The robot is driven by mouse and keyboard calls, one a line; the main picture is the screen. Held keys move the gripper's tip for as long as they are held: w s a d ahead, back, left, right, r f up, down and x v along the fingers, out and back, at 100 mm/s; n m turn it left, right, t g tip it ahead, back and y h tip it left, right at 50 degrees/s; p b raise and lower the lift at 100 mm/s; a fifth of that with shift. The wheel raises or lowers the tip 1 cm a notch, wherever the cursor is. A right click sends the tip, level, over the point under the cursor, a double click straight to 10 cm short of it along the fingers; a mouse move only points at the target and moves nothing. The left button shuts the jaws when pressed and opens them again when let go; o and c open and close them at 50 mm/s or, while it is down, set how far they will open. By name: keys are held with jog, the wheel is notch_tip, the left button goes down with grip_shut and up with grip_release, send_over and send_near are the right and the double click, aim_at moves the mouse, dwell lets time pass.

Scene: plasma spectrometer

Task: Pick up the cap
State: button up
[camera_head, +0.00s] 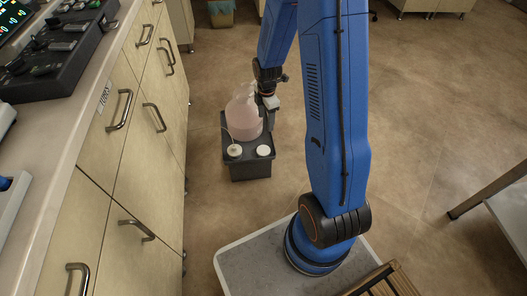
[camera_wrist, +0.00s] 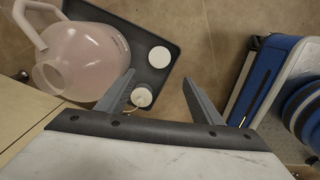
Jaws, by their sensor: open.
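Two white round caps lie on a dark grey box: a plain one (camera_head: 264,151) on the right in the head view, and one with a thin tube (camera_head: 234,150) on the left. In the wrist view the plain cap (camera_wrist: 159,57) lies beyond my fingertips, and the tubed cap (camera_wrist: 141,97) shows close beside the left finger. A translucent jug of pinkish liquid (camera_head: 243,122) stands on the box behind them; its mouth (camera_wrist: 48,78) looks uncovered in the wrist view. My gripper (camera_wrist: 158,77) is open and empty, above the box, beside the jug (camera_wrist: 85,60).
The dark grey box (camera_head: 250,170) stands on the brown floor. A drawer cabinet (camera_head: 125,130) with handles runs along the left. Another grey container (camera_head: 221,15) stands farther back. A table edge (camera_head: 490,190) is at the right.

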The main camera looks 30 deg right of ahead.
notch_tip(320, 180, down, 4)
jog(key=n, duration=0.1)
send_over(265, 149)
jog(key=f, duration=1.1)
jog(key=shift+s+d+f, duration=0.15)
jog(key=shift+s+f, duration=0.05)
jog(key=shift+f, duration=0.1)
jog(key=shift+a+f, duration=0.2)
jog(key=shift+f, duration=2.4)
jog(key=shift+c, duration=0.7)
jog(key=c, duration=0.6)
